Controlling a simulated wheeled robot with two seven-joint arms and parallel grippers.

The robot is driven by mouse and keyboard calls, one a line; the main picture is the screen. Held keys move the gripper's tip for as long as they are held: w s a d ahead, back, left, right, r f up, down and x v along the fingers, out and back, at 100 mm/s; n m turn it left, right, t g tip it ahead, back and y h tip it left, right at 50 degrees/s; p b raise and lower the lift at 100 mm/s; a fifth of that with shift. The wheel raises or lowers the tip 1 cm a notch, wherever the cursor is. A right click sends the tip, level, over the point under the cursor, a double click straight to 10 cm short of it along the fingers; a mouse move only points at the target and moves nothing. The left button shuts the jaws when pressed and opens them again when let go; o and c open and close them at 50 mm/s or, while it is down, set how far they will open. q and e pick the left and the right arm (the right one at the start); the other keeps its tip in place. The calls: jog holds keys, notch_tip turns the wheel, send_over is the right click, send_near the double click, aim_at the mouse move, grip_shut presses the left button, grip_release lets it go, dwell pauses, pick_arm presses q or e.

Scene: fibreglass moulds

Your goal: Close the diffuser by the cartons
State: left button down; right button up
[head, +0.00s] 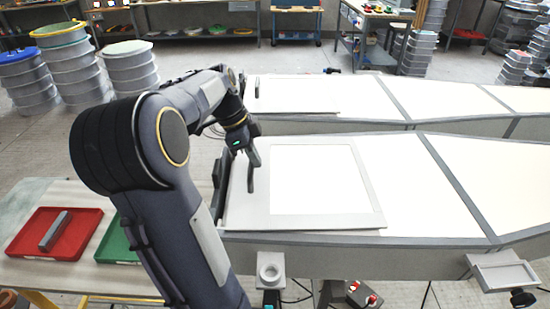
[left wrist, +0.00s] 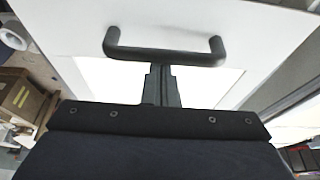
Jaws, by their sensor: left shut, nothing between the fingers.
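A white-framed diffuser panel (head: 375,210) lies over the near light table, with a bright rectangle in its middle. It looks flat or nearly flat; I cannot tell if it is fully down. Its dark bar handle (head: 251,182) is at the panel's left side and shows large in the left wrist view (left wrist: 165,55). My left gripper (head: 248,152) is shut and empty, right at the handle. Its fingertips (left wrist: 162,68) meet the bar in the wrist picture; I cannot tell if they touch it. My right gripper is out of view.
Brown cartons (left wrist: 22,97) show at the left of the left wrist view. A second framed panel (head: 320,107) lies on the far light table. A red tray (head: 80,245) with a grey bar and a green tray (head: 108,250) stand at left. Stacked round moulds (head: 75,70) stand behind.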

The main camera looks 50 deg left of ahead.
pick_arm(q)
jog(key=shift+s+a, duration=0.3)
jog(key=w+d, duration=0.1)
jog(key=w+d+r+p, duration=0.1)
jog(key=w+d, duration=0.1)
jog(key=shift+w+r, duration=0.1)
jog(key=shift+w, duration=0.05)
jog(key=v, duration=0.9)
jog(key=shift+s+a+r, duration=0.25)
jog(key=shift+r, duration=0.05)
jog(key=s+d+f+n+t, duration=0.1)
jog(key=s+d+f+n, duration=0.2)
jog(key=d, duration=0.6)
jog(key=s+d+f+n, duration=0.3)
jog(key=d+f, duration=0.3)
jog(key=d, duration=0.4)
jog(key=s+d+f+n+t+h, duration=0.1)
jog(key=s+d+f+n, duration=0.2)
jog(key=d, duration=0.6)
jog(key=shift+d+f+n+t, duration=0.3)
jog(key=shift+d+f+n, duration=0.1)
jog(key=shift+f, duration=0.3)
jog(key=shift+s, duration=0.15)
